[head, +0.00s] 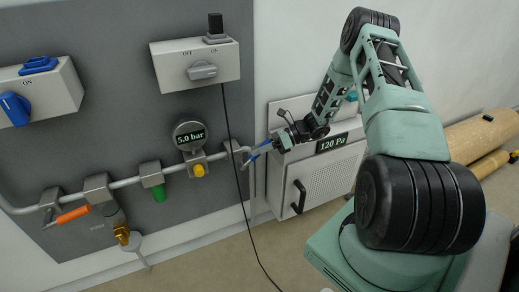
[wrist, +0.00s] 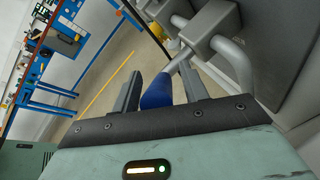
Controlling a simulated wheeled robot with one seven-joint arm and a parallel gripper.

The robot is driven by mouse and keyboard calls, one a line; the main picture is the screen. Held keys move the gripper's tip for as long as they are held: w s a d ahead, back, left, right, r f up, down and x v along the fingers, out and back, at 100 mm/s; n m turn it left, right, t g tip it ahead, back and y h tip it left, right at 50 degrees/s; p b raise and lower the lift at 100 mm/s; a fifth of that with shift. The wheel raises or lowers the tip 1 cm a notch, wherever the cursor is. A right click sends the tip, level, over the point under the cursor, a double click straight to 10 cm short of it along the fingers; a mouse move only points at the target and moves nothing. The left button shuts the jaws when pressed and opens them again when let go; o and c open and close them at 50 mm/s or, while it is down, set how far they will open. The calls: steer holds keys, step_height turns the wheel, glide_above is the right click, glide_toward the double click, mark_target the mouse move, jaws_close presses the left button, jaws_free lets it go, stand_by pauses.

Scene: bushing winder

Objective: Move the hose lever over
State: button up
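A lever with a blue handle (wrist: 157,92) sits on a grey metal valve at the right end of the pipe. In the head view its blue handle (head: 253,157) shows only in part, beside my gripper (head: 264,148). In the wrist view my gripper (wrist: 161,92) is open, with the blue handle between its two fingers. A gap shows between the handle and the right finger; contact with the left finger is unclear. The pipe (head: 124,183) also carries an orange-handled lever (head: 73,214), a green handle (head: 159,193) and a yellow knob (head: 199,170).
A gauge (head: 189,136) reading 5.0 bar stands above the pipe. A switch box (head: 196,62) hangs above, its black cable (head: 238,175) running down close left of my gripper. A grey cabinet (head: 322,180) marked 120 Pa stands just right. Open floor lies below.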

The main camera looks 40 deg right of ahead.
steer(key=p+v, duration=0.1)
steer(key=v, duration=1.6)
steer(key=shift+d+p, duration=0.15)
steer(key=shift+p, duration=0.2)
steer(key=shift+s, duration=0.15)
steer(key=shift+c, duration=0.3)
